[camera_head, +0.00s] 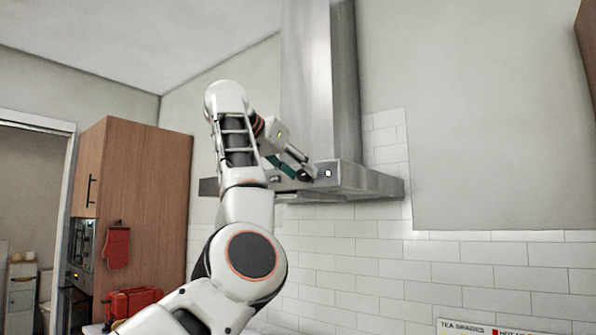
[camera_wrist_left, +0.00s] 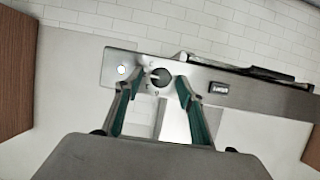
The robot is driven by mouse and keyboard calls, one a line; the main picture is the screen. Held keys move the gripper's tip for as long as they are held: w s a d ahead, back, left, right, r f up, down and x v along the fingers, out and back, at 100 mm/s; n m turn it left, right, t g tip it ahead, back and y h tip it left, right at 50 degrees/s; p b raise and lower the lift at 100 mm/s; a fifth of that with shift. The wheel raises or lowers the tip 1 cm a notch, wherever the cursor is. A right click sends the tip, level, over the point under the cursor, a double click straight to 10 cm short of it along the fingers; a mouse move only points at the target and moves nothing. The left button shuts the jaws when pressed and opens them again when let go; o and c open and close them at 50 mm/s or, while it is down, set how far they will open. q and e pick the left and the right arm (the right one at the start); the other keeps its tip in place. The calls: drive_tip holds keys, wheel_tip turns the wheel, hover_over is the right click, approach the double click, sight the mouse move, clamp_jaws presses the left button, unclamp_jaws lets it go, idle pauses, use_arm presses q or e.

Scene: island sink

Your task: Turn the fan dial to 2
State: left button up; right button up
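The fan dial (camera_wrist_left: 161,77) is a dark round knob with a white pointer mark on the metal front panel of the range hood (camera_head: 372,183). In the left wrist view the pointer points to the left, and the small markings around the dial are too small to read surely. My left gripper (camera_wrist_left: 158,84) is open, with one green-padded finger on each side of the dial. I cannot tell whether the fingers touch it. In the head view the gripper (camera_head: 304,173) is at the hood's front panel and partly hides the dial. My right gripper is not in view.
A round white light or button (camera_head: 327,174) is on the panel beside the dial. A small dark display (camera_wrist_left: 219,88) is on its other side. A tall wooden cabinet (camera_head: 150,190) stands at the left. The wall right of the hood is clear.

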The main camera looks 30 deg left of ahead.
use_arm(q)
drive_tip(key=shift+s, duration=0.1)
drive_tip(key=v, duration=0.7)
drive_tip(key=shift+s, duration=0.2)
drive_tip(key=shift+r, duration=0.1)
idle(0.4)
